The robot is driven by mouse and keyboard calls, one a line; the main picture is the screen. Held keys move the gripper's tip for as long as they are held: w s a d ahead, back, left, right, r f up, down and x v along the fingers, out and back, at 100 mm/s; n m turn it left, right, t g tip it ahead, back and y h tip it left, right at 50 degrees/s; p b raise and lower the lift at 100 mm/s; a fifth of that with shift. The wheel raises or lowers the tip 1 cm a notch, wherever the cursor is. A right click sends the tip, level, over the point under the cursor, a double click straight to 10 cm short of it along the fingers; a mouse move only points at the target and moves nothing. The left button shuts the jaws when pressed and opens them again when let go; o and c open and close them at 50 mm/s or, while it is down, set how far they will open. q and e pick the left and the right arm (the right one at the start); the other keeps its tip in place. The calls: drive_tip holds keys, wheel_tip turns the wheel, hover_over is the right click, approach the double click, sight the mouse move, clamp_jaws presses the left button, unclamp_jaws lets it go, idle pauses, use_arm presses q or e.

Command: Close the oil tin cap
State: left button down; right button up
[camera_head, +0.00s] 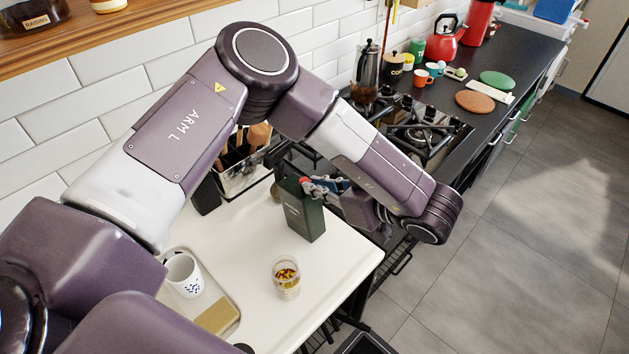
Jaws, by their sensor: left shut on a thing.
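The dark green oil tin (303,214) stands upright on the white counter near its back edge. A small red part, which looks like its cap (306,181), shows at the top of the tin. My left gripper (318,187) is at the tin's upper right side, shut on what looks like this cap. The fingers cover much of it, so I cannot tell how the cap sits on the tin. My right gripper is not in view.
A tray (222,287) with a speckled mug (184,275) and a glass jar (286,277) stand on the white counter (262,240). The gas hob (425,135) lies beyond my left arm.

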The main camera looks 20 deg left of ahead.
use_arm(q)
drive_tip(key=f+y+b, duration=0.1)
drive_tip(key=y+b, duration=0.1)
drive_tip(key=f+t+y+b, duration=0.1)
drive_tip(key=y+b, duration=0.1)
drive_tip(key=shift+d+t, duration=0.3)
idle(0.5)
drive_tip(key=c, duration=2)
unclamp_jaws()
drive_tip(key=shift+s, duration=0.1)
drive_tip(key=shift+c, duration=0.2)
